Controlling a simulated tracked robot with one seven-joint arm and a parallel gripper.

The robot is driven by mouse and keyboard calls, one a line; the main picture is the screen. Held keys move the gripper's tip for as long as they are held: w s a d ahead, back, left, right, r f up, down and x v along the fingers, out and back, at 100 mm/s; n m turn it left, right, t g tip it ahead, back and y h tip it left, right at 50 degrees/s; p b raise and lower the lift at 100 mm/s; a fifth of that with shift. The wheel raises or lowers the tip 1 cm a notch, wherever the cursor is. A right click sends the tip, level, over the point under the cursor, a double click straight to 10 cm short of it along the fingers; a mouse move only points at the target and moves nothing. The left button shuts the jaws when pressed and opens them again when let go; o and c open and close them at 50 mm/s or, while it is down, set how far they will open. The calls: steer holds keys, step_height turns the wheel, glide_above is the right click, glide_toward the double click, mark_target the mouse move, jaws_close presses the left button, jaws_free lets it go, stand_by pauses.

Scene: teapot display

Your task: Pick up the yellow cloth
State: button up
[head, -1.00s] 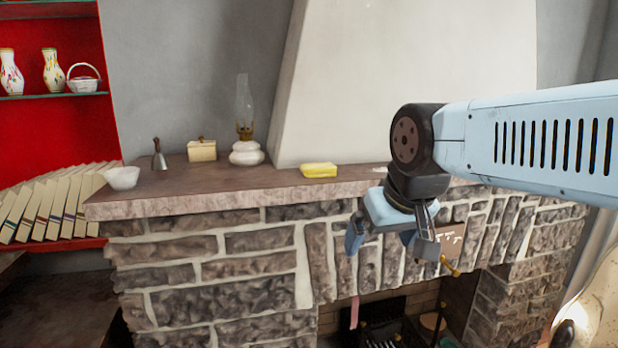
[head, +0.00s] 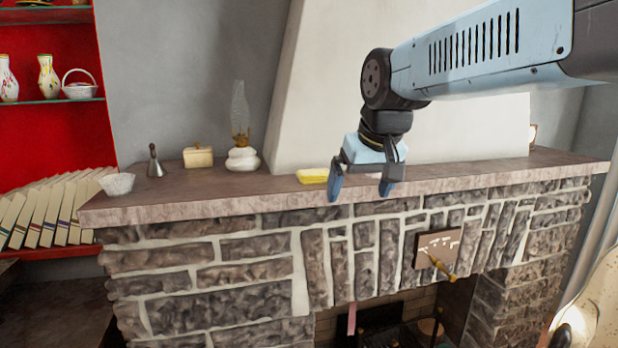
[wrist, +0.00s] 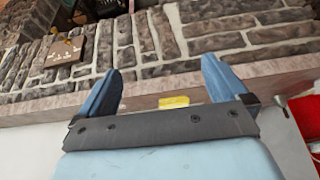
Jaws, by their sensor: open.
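The yellow cloth (head: 312,176) is a small folded block lying on the stone mantel shelf (head: 240,197), near its front edge. In the wrist view the cloth (wrist: 174,102) shows between my two fingers, beyond the gripper's dark bar, which may hide part of it. My gripper (head: 361,190) is open and empty, fingers pointing down, just right of the cloth and in front of the mantel in the head view. The left finger is close to the cloth's right end; I cannot tell whether they touch.
On the mantel left of the cloth stand an oil lamp (head: 241,135), a cream box (head: 198,157), a bell (head: 154,162) and a white bowl (head: 117,184). A plaque (head: 437,248) with a small handle sits on the brick front. The mantel to the right looks mostly clear.

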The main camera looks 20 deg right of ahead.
steer(key=w+r, duration=0.6)
steer(key=w, duration=0.5)
steer(key=g, duration=0.1)
glide_toward(315, 171)
steer(key=x, duration=0.8)
steer(key=shift+f, duration=0.45)
steer(key=shift+c, duration=0.5)
